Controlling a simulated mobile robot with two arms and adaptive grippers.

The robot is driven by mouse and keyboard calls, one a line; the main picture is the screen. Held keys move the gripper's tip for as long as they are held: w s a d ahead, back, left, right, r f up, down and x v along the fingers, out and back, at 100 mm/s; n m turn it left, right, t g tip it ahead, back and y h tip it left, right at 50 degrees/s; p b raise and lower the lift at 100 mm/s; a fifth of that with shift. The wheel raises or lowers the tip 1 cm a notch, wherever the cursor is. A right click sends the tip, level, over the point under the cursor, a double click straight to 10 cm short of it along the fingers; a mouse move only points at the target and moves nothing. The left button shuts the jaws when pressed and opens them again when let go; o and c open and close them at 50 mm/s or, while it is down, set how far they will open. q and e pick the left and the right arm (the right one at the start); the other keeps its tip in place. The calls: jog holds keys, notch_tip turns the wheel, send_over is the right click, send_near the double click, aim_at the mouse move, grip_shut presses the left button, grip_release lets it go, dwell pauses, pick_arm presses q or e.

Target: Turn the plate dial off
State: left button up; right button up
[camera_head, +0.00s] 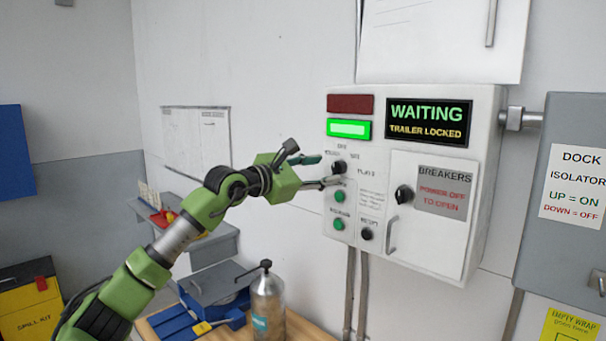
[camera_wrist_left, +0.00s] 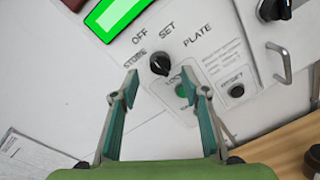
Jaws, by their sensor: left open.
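The plate dial (camera_head: 339,167) is a small black knob on the white control box, left of the word PLATE. In the left wrist view the dial (camera_wrist_left: 160,64) shows with the labels STORE, OFF and SET around its upper side. I cannot tell surely which label it points to. My left gripper (camera_head: 330,170) is open in front of the box's left part, close to the dial. In the left wrist view the dial lies just beyond the gap between the open fingertips (camera_wrist_left: 164,90), and nothing is between them. My right gripper is not in view.
Green buttons (camera_head: 339,196) and a black reset knob (camera_head: 367,234) sit below the dial. A breaker door (camera_head: 430,240) with its own knob and handle is to the right. A lit green lamp (camera_head: 349,129) is above. A metal bottle (camera_head: 268,305) stands on the bench below.

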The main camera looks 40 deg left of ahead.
pick_arm(q)
jog(key=s+a, duration=0.1)
jog(key=s, duration=0.6)
jog(key=shift+s+r, duration=0.25)
jog(key=shift+s, duration=0.1)
jog(key=shift+a, duration=0.1)
